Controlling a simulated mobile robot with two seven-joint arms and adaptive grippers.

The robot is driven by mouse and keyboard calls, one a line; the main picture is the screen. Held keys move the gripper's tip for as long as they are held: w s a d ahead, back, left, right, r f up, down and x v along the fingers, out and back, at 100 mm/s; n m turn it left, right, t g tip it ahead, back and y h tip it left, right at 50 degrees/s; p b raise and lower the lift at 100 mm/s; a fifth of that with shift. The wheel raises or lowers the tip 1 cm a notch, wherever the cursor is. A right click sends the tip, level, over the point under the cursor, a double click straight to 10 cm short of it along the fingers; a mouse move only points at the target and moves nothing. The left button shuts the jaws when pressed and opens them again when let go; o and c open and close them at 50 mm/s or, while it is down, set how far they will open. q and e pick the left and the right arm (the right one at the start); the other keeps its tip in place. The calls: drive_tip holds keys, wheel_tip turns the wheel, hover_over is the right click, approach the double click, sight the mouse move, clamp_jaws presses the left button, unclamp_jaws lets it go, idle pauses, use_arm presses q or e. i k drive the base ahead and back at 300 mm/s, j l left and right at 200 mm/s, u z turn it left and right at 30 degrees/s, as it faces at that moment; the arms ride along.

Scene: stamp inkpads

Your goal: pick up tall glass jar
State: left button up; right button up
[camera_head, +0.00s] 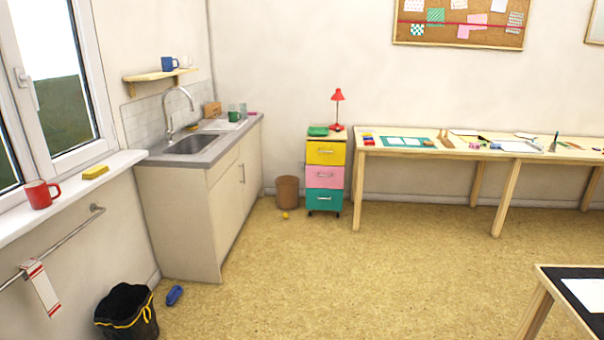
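I cannot make out a tall glass jar for certain. A small clear or greenish upright item (243,109) stands at the far end of the sink counter, beside a green mug (234,116); it is too small to tell whether it is a jar. Neither of my grippers is in view.
The sink counter (228,139) runs along the left wall. A drawer unit (325,178) and a long worktable (400,151) stand at the back. A black-lined bin (127,312), blue object (174,295) and wastebasket (288,192) are on the floor. A table (547,285) is front right; mid-floor is clear.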

sight(243, 107)
drive_tip(key=i+u, duration=0.3)
drive_tip(key=i, duration=0.55)
drive_tip(key=i+l+u, duration=0.1)
drive_tip(key=i+u, duration=0.15)
drive_tip(key=i, duration=2.35)
drive_tip(key=i+j, duration=0.15)
drive_tip(key=i, duration=0.4)
drive_tip(key=i+j+z, duration=0.15)
drive_tip(key=i, duration=0.35)
